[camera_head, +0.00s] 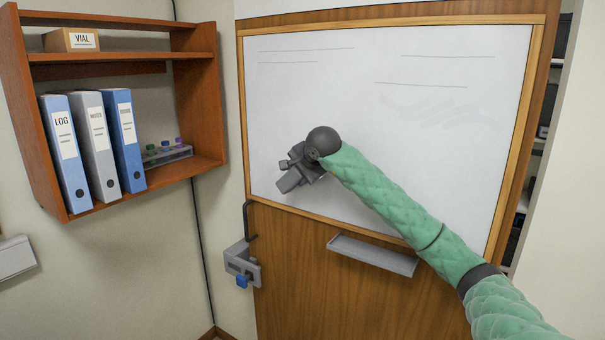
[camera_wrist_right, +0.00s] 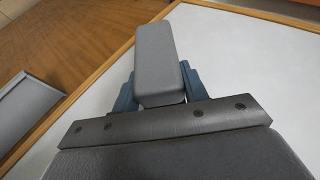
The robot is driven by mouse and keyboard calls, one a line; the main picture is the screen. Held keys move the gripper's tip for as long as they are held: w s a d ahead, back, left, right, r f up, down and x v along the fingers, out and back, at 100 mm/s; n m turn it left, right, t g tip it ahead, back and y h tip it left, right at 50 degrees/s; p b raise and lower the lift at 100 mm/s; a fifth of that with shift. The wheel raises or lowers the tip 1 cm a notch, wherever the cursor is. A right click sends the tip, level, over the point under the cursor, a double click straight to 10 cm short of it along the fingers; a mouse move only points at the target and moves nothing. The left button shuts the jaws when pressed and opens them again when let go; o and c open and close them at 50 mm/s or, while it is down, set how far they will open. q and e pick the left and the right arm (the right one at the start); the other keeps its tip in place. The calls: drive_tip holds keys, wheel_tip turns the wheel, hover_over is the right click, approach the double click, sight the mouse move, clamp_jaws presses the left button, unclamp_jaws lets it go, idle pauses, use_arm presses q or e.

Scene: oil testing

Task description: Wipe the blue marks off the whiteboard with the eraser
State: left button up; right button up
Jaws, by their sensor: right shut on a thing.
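The whiteboard (camera_head: 300,80) hangs in a wooden frame on a brown door. It bears thin grey lines near the top and a faint grey smudge at the upper right. I see no clear blue marks; my arm hides part of the board. My right gripper (camera_head: 291,178) is in front of the lower left of the board. In the right wrist view, the gripper (camera_wrist_right: 160,95) is shut on the grey eraser (camera_wrist_right: 156,60), with a blue finger on either side. Whether the eraser touches the board I cannot tell. My left gripper is not in view.
A grey tray (camera_head: 372,254) is fixed to the door below the board. A door handle and lock (camera_head: 241,264) are at the door's left. A wooden shelf (camera_head: 190,100) with binders (camera_head: 103,148), a vial rack (camera_head: 167,156) and a box (camera_head: 70,40) hangs on the left wall.

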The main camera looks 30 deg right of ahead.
drive_tip(key=shift+s+a, duration=0.3)
drive_tip(key=shift+a, duration=0.35)
drive_tip(key=shift+s+a+b, duration=0.25)
drive_tip(key=shift+s+a, duration=0.05)
drive_tip(key=shift+a, duration=0.4)
drive_tip(key=shift+s+a+b, duration=0.2)
drive_tip(key=shift+s+a, duration=0.05)
drive_tip(key=shift+a, duration=0.4)
